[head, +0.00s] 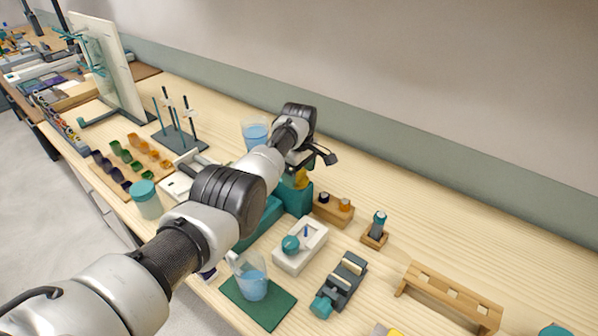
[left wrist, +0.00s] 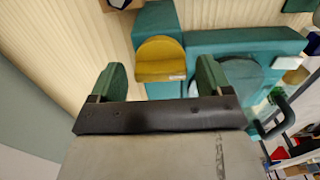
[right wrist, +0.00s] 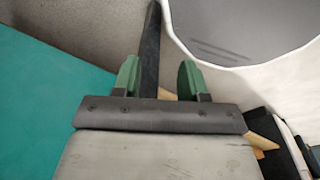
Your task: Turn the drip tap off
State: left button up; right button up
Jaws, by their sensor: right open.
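The yellow tap lever (head: 300,179) sits on the teal block (head: 297,199) of a bench fixture, partly hidden in the head view by my left gripper. In the left wrist view the yellow lever (left wrist: 160,58) has a rounded end and lies ahead of my left gripper (left wrist: 158,76), lined up with the gap between its fingers. The fingers are apart and hold nothing; I cannot tell how close the lever is. My right gripper (right wrist: 160,77) is open and empty, and is out of the head view.
A beaker of blue liquid (head: 255,133) stands behind my left arm. Another beaker (head: 252,284) stands on a green mat (head: 270,317) in front. A white box (head: 300,246), a small clamp-like device (head: 342,283) and a wooden rack (head: 450,297) are to the right.

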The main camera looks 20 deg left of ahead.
pick_arm(q)
jog(key=c, duration=0.8)
jog(key=shift+m, duration=0.4)
jog(key=m, duration=0.3)
jog(key=shift+m, duration=0.4)
jog(key=m, duration=0.4)
jog(key=shift+m, duration=0.3)
jog(key=m, duration=0.8)
jog(key=shift+m, duration=0.3)
